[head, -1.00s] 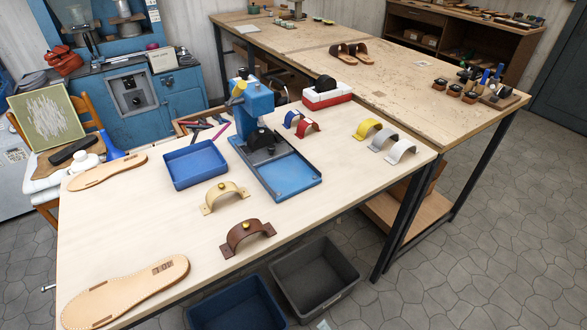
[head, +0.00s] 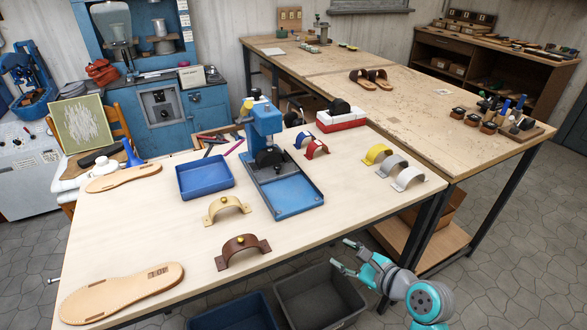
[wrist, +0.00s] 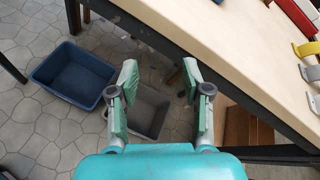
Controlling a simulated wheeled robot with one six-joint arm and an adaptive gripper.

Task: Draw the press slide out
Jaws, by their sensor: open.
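The blue press (head: 265,128) stands upright on the pale worktable. A flat blue tray-like slide (head: 290,195) with a raised rim lies at its foot, toward the table's front edge. I cannot tell how far it is drawn out. The dark block under the press head hides its rear part. My gripper (head: 343,255) is at the lower right in the head view, past the table's front edge and near the grey bin, well apart from the press. In the wrist view my gripper (wrist: 158,75) has its fingers spread and empty; the press is out of that view.
A blue tray (head: 205,178) is left of the press. Tan (head: 226,208) and brown (head: 243,250) straps lie in front; yellow (head: 377,153) and grey straps lie right. Blue (wrist: 75,76) and grey (wrist: 150,112) bins are on the floor below the table edge (wrist: 170,55).

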